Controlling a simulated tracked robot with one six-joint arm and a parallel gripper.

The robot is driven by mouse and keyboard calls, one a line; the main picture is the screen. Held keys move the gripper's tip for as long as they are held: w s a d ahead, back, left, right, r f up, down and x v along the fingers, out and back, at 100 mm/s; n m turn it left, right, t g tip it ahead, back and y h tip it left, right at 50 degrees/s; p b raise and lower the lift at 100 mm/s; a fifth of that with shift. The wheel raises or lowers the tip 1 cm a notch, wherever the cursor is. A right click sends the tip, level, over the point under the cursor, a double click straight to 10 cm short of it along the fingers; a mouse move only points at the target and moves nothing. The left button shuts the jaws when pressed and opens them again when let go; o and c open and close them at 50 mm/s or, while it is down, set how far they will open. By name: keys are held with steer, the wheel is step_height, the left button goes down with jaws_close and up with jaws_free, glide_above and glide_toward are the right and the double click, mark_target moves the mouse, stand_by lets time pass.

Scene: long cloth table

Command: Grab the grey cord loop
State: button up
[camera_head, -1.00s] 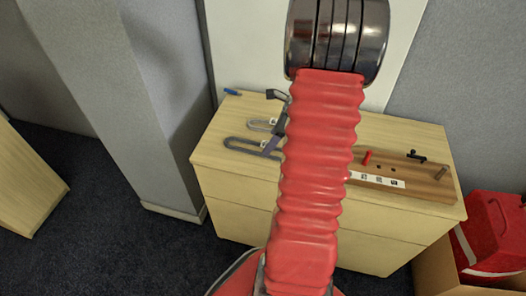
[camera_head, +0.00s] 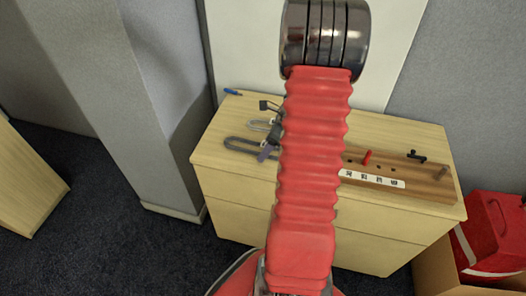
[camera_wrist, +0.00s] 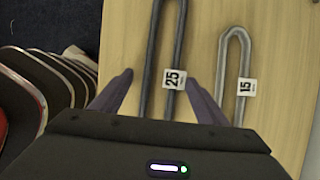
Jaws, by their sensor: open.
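Two cord loops lie on the pale wooden top. The darker grey loop, tagged 25, is at the left in the head view (camera_head: 229,142) and runs between my fingers in the wrist view (camera_wrist: 150,62). The lighter, smaller grey loop, tagged 15, lies behind it in the head view (camera_head: 254,125) and right of my fingers in the wrist view (camera_wrist: 224,62). My gripper (camera_wrist: 160,79) is open, one finger either side of the darker loop, with no visible grip on it. In the head view my arm hides part of the gripper and the loops' right ends.
A brown wooden board (camera_head: 425,186) with a red peg (camera_head: 367,157) and a black part (camera_head: 416,155) lies on the cabinet top (camera_head: 215,158), right of my arm. A blue item (camera_head: 232,92) lies at the back left corner. A grey pillar (camera_head: 165,110) stands left.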

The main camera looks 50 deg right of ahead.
steer(key=c, duration=1.2)
steer(key=shift+o, duration=0.2)
steer(key=shift+r, duration=0.1)
step_height(320, 180, up, 10)
stand_by(0.5)
